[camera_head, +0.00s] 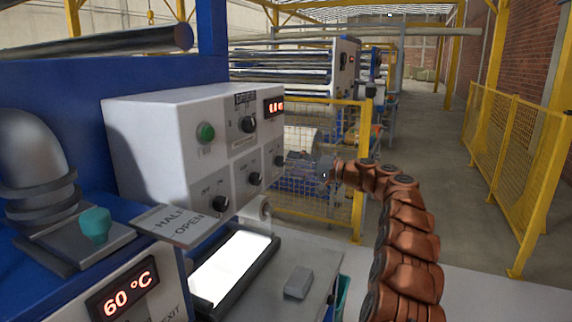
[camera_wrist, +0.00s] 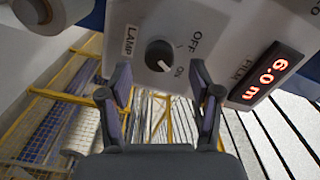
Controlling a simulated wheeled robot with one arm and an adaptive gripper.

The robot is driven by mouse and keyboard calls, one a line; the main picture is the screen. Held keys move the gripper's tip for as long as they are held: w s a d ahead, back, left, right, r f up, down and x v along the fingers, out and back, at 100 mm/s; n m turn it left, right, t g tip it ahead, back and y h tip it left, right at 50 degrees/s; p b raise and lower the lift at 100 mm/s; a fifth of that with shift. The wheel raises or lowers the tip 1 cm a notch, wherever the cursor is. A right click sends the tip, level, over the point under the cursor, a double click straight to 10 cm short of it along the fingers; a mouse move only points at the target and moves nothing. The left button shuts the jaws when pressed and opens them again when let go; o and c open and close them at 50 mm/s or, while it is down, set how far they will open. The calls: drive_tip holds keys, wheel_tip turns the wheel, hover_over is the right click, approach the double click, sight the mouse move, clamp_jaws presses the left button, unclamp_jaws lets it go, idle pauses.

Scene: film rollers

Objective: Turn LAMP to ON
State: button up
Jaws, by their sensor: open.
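The LAMP knob (camera_wrist: 159,55) is a round black dial on a white panel in the wrist view. The words OFF and ON are printed to its right, LAMP to its left. A white mark shows on its lower side, near the ON side; its exact setting is hard to read. My gripper (camera_wrist: 160,87) is open and empty, its two fingers spread below and either side of the knob, apart from it. In the head view, my gripper (camera_head: 325,172) is right of the white control box (camera_head: 165,130). Which head-view knob is LAMP is too small to tell.
The box also has a green button (camera_head: 205,132) and several black knobs. A red film display (camera_wrist: 265,75) sits right of the knob in the wrist view. A yellow mesh fence (camera_head: 357,170) stands behind my gripper. A lit panel (camera_head: 230,265) lies below the box.

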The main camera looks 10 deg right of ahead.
drive_tip(key=v, duration=0.7)
drive_tip(key=shift+s+d, duration=0.2)
drive_tip(key=shift+d, duration=0.05)
